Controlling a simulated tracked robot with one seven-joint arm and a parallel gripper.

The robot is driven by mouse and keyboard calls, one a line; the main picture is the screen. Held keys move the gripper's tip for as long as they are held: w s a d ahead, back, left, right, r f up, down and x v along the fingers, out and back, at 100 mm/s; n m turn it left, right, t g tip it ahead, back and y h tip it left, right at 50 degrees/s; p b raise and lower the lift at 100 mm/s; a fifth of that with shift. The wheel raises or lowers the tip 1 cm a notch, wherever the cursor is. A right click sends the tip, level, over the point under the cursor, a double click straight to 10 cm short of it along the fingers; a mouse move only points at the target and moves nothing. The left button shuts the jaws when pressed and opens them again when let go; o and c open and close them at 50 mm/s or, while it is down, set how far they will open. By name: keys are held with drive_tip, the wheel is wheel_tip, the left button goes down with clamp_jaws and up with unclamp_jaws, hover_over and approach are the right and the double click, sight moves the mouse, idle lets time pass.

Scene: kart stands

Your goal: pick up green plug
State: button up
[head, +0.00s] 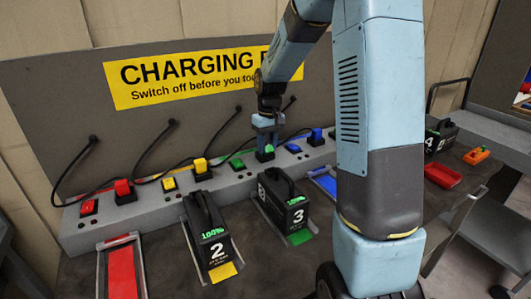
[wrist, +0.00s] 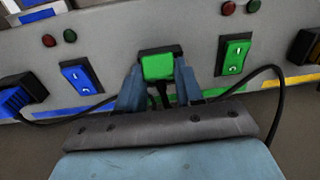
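The green plug (head: 265,153) sits at its socket on the grey charging ledge, with a black cable at it. In the wrist view the green plug (wrist: 158,66) lies between the two blue-grey fingertips of my gripper (wrist: 159,76). The fingers are flush against its left and right sides, with no clear gap. In the head view my gripper (head: 267,128) reaches down onto the plug from above. The plug's lower part and its contact with the socket are partly hidden. A green rocker switch (wrist: 233,56) is beside the plug.
A blue plug (wrist: 18,95) and blue switch (wrist: 80,77) are to the left in the wrist view. Red (head: 123,190) and yellow (head: 200,168) plugs stand along the ledge. Batteries 2 (head: 209,235) and 3 (head: 285,205) stand in front. Cables loop near my fingers.

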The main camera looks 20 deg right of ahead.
clamp_jaws()
